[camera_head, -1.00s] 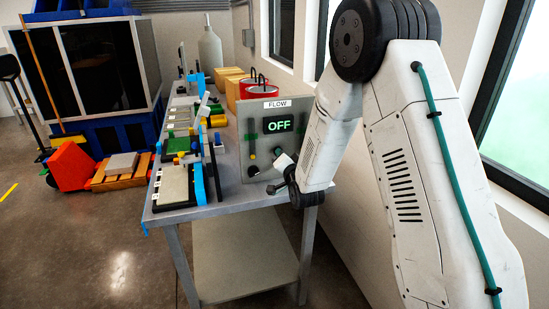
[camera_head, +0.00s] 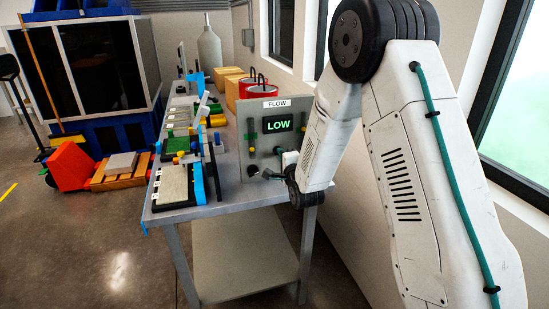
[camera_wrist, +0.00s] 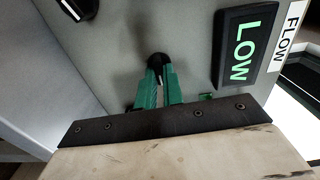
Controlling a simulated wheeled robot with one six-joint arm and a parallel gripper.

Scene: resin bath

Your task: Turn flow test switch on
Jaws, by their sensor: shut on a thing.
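The flow panel (camera_head: 250,140) is a grey upright box under a "FLOW" label, standing on the bench. Its display (camera_head: 279,124) reads LOW in green, and it also shows in the wrist view (camera_wrist: 246,45). In the wrist view a dark switch knob (camera_wrist: 158,58) sticks out of the panel face. The green fingers of my gripper (camera_wrist: 158,76) are shut on it, and the fingertips hide part of the knob. In the head view my gripper (camera_head: 280,152) is at the panel's right side, small and partly hidden by my arm.
A second black knob (camera_head: 254,171) sits low on the panel, clear of my fingers. Trays with blocks (camera_head: 180,146) line the bench (camera_head: 225,191) to the left. A red container (camera_head: 262,90) and yellow boxes stand behind the panel. A wall with windows is at the right.

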